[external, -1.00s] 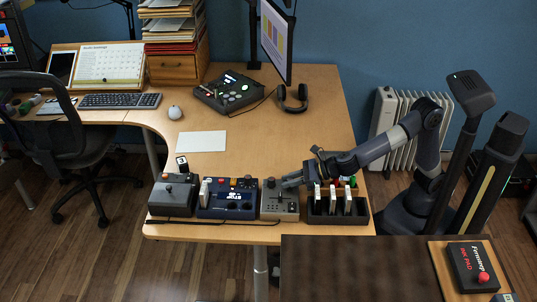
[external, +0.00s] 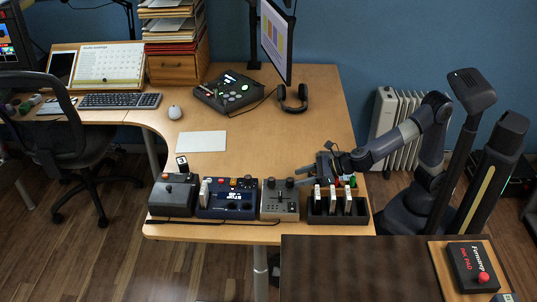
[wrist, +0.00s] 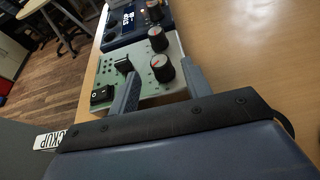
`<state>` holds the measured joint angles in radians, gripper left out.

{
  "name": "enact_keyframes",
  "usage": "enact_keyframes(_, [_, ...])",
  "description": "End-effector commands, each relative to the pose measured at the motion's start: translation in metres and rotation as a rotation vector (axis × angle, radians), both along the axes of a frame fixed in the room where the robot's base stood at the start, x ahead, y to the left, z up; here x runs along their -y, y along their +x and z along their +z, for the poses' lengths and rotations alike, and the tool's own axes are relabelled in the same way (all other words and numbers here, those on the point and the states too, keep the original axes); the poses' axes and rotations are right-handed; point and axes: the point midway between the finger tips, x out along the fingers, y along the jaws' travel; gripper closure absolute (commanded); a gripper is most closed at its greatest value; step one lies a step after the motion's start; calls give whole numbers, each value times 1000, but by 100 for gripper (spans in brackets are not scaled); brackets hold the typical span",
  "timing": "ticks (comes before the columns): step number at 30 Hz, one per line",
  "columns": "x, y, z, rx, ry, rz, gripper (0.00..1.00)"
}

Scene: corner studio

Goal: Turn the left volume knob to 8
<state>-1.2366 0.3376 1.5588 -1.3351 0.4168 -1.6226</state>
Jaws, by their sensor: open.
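The grey control box (external: 279,205) stands on the desk's front edge, with two dark knobs along its back. The left knob (external: 271,183) shows in the wrist view (wrist: 158,39) as the farther one, towards the blue box. The right knob (external: 290,183) shows nearer in the wrist view (wrist: 163,70), with a red mark on its top. My gripper (external: 302,176) is open and empty, at the box's right side. In the wrist view my fingers (wrist: 160,85) lie either side of the right knob's near side, apart from the left knob. The knobs' scale numbers are too small to read.
A blue box with a display (external: 228,207) stands left of the grey box, and a grey joystick box (external: 173,203) beyond it. A black rack with white cards (external: 338,215) is close on the right. The desk behind (external: 260,150) is clear.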

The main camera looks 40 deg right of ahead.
Motion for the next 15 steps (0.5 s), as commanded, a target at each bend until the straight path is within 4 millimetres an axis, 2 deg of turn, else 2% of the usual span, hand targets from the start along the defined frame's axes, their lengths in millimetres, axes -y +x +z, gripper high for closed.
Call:
enact_keyframes(1, [7, -7, 7, 2, 1, 2, 54])
enact_keyframes(6, [25, -26, 17, 2, 1, 2, 54])
enact_keyframes(15, [39, -38, 23, 1, 0, 0, 54])
